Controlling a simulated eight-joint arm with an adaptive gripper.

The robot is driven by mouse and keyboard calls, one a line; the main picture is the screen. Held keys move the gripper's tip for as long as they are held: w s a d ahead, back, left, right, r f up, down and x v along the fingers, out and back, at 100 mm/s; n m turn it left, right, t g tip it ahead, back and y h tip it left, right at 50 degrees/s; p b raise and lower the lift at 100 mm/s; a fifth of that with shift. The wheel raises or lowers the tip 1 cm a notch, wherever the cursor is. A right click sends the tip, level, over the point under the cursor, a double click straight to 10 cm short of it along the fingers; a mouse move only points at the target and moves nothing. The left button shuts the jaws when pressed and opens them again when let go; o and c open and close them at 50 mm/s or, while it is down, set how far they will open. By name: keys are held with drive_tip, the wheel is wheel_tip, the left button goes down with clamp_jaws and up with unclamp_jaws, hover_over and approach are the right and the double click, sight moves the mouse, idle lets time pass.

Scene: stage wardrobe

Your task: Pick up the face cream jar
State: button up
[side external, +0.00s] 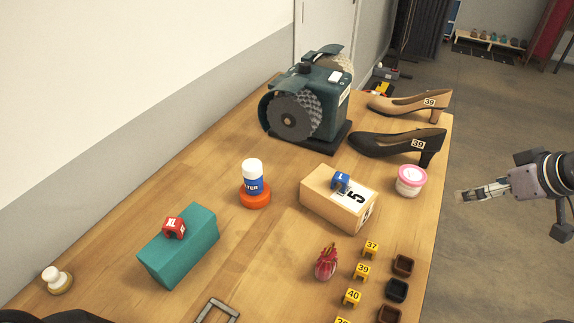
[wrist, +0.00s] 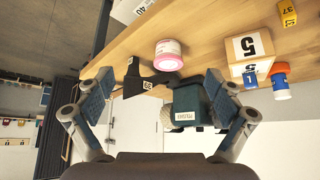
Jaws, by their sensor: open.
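My gripper (side external: 465,195) is off the table's right side, apart from the jar, pointing toward the table. In the wrist view my gripper (wrist: 159,85) is open, with its two fingers wide apart and nothing between them.
A cardboard box (side external: 325,205) with a blue cube on it is left of the jar. Black (side external: 390,143) and tan (side external: 405,104) heels stand behind it, near a green grinding machine (side external: 318,105). Number tags and small dark trays (side external: 397,290) lie in front.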

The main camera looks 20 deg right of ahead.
drive_tip(key=n+g, duration=0.7)
drive_tip(key=n, duration=1.6)
approach(413, 174)
drive_tip(key=shift+a+f+n, duration=0.1)
drive_tip(key=shift+a+n, duration=0.2)
drive_tip(key=shift+a, duration=0.15)
drive_tip(key=shift+w+f+n, duration=0.15)
drive_tip(key=shift+f+n, duration=0.15)
drive_tip(key=shift+f, duration=0.15)
wheel_tip(413, 174, down, 5)
drive_tip(key=shift+r, duration=0.1)
drive_tip(key=shift+d+f, duration=0.2)
drive_tip(key=shift+f, duration=1.15)
drive_tip(key=shift+d+f, duration=0.2)
drive_tip(key=shift+f, duration=1.15)
